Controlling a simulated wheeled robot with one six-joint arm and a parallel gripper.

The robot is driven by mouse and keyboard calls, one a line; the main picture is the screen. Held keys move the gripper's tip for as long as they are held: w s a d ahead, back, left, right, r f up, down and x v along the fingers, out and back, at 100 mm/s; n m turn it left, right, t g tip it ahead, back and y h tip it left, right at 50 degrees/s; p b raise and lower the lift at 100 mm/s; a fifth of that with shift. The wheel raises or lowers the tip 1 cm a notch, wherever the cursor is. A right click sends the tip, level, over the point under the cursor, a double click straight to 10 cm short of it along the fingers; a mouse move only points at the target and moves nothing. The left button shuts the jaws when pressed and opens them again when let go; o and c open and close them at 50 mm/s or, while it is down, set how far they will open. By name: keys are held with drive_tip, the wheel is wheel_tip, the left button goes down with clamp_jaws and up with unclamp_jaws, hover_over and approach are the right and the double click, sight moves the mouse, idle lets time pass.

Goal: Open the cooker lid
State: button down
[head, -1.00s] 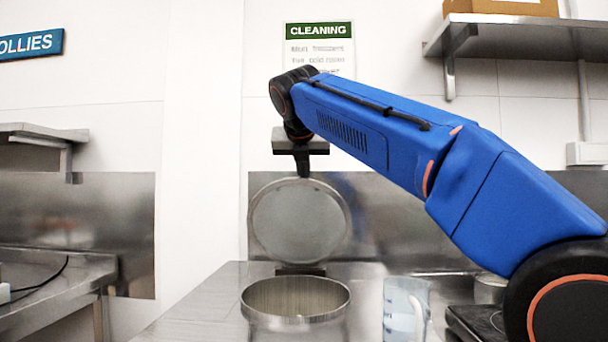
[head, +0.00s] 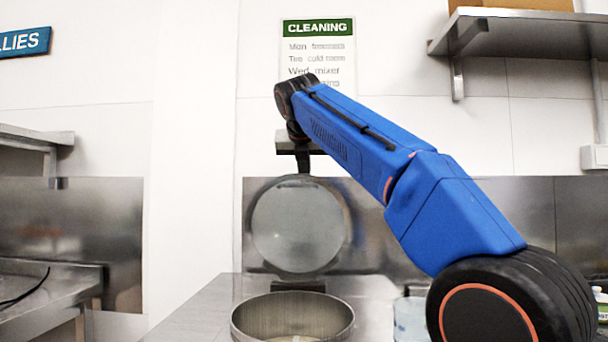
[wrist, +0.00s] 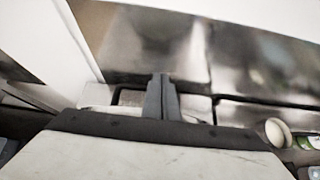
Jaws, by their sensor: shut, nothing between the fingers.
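The cooker (head: 292,316) is a round metal pot on the steel counter, with its open mouth showing at the bottom of the head view. Its round grey lid (head: 298,228) stands raised, roughly upright, behind the pot at a dark hinge block (head: 298,284). My gripper (head: 302,168) points down at the lid's top edge in the head view. Its fingers are shut with nothing between them; whether they touch the lid I cannot tell. The shut fingers (wrist: 161,95) also show in the wrist view, where I cannot make out the lid clearly.
A clear jug (head: 410,318) stands on the counter right of the cooker, partly behind my arm. A wall shelf (head: 515,35) is at upper right. Another counter (head: 45,290) lies at left. The steel backsplash (head: 385,235) is close behind the lid.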

idle(0.4)
drive_tip(key=v, duration=1.7)
drive_tip(key=shift+r, duration=0.2)
drive_tip(key=shift+s, duration=0.2)
